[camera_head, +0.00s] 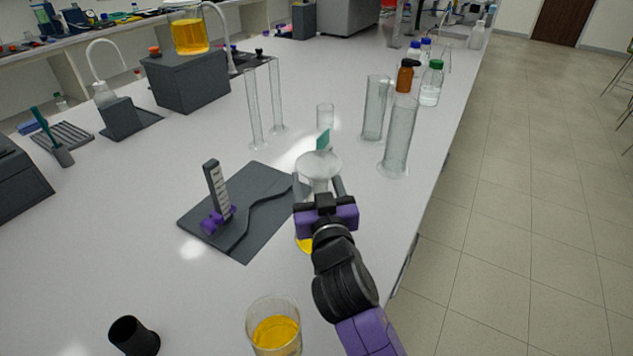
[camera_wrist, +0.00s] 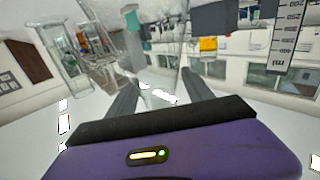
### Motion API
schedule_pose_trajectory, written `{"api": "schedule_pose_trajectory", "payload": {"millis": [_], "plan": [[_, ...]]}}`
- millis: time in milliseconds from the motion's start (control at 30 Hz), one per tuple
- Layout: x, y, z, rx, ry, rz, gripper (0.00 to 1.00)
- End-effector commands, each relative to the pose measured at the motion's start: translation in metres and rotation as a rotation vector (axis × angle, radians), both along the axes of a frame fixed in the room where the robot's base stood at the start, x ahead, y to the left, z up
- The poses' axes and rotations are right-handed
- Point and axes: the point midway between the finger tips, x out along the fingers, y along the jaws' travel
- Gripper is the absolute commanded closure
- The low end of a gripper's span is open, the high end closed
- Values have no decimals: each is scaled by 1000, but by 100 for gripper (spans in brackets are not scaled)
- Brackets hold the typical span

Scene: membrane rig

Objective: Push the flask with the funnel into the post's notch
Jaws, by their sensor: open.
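The clear glass funnel (camera_head: 319,163) sits at the right edge of the dark mat, with a small teal piece above it. Below it, yellow liquid of what looks like the flask (camera_head: 303,244) shows beside my wrist; most of the flask is hidden by my gripper. My gripper (camera_head: 320,184) is open, its fingers reaching to either side below the funnel's rim. In the wrist view clear glass shows between the two fingers (camera_wrist: 162,95); contact cannot be told. The upright post (camera_head: 217,187) with a white scale stands left on the mat, a purple part at its foot.
The dark mat (camera_head: 200,222) bears a thin dark curved strip (camera_head: 262,215). Tall glass cylinders (camera_head: 397,140) stand behind and right. A beaker of yellow liquid (camera_head: 273,328) and a black cup (camera_head: 133,337) stand in front. The bench's right edge is close to my arm.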

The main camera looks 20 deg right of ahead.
Motion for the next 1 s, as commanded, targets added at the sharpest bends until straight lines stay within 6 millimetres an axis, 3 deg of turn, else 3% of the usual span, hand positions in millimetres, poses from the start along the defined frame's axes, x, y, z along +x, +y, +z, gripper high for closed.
{"api": "schedule_pose_trajectory", "payload": {"millis": [33,333,1000], "plan": [[0,0,0,0,0,0,40],[0,0,0,0,0,0,99],[19,15,-1,0,-2,2,100]]}}
